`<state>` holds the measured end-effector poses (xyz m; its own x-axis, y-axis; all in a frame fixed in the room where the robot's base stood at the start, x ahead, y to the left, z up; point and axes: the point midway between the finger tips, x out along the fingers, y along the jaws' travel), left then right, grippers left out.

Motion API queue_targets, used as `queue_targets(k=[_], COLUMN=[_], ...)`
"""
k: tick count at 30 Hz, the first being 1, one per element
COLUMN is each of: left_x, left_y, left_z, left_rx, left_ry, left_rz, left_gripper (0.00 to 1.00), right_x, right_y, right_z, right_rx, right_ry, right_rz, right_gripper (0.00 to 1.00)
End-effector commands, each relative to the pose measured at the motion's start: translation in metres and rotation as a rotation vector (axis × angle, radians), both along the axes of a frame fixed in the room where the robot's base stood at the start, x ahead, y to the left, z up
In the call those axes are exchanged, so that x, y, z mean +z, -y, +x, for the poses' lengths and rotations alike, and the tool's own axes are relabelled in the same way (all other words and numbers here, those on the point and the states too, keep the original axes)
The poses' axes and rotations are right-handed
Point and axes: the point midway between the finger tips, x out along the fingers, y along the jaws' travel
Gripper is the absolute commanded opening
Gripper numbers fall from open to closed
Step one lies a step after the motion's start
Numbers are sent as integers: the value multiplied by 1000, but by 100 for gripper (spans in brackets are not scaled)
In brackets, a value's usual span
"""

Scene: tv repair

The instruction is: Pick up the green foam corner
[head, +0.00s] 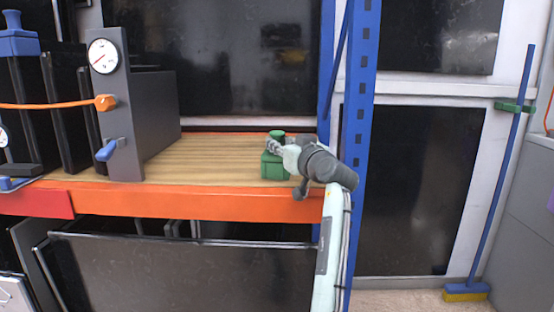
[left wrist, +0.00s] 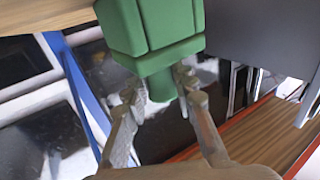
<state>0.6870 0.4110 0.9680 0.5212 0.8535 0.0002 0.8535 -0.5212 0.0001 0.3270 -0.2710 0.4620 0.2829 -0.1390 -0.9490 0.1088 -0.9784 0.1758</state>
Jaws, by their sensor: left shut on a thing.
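The green foam corner (head: 275,167) is a blocky green piece with a round knob at its top, on or just above the wooden shelf in the head view. My left gripper (head: 272,148) reaches it from the right, at the level of the knob. In the left wrist view the green foam corner (left wrist: 150,28) fills the top middle, and its narrower stub sits between the fingertips of my left gripper (left wrist: 160,88). The fingers are shut on this stub. Whether the piece touches the shelf is hard to tell. My right gripper is not in view.
The wooden shelf (head: 215,160) has an orange front beam (head: 180,203). A grey panel with a dial gauge (head: 103,56) stands to the left. A blue rack post (head: 361,90) rises close to the right of my arm. The shelf between panel and foam is clear.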

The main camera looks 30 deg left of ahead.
Motion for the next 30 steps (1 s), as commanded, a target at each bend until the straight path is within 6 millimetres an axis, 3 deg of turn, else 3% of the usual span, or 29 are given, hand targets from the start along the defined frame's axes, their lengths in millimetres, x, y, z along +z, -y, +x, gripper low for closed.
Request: queue_targets(k=[11, 18, 30], left_x=[6, 41, 92], left_y=[0, 0, -40], left_z=[0, 0, -76], left_rx=[0, 0, 2], left_ry=[1, 6, 5], left_rz=[0, 0, -1], left_gripper=[0, 0, 0], right_x=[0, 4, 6], right_y=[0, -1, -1], right_z=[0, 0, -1], right_rx=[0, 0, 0], right_ry=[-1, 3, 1], right_rz=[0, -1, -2], right_gripper=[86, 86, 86])
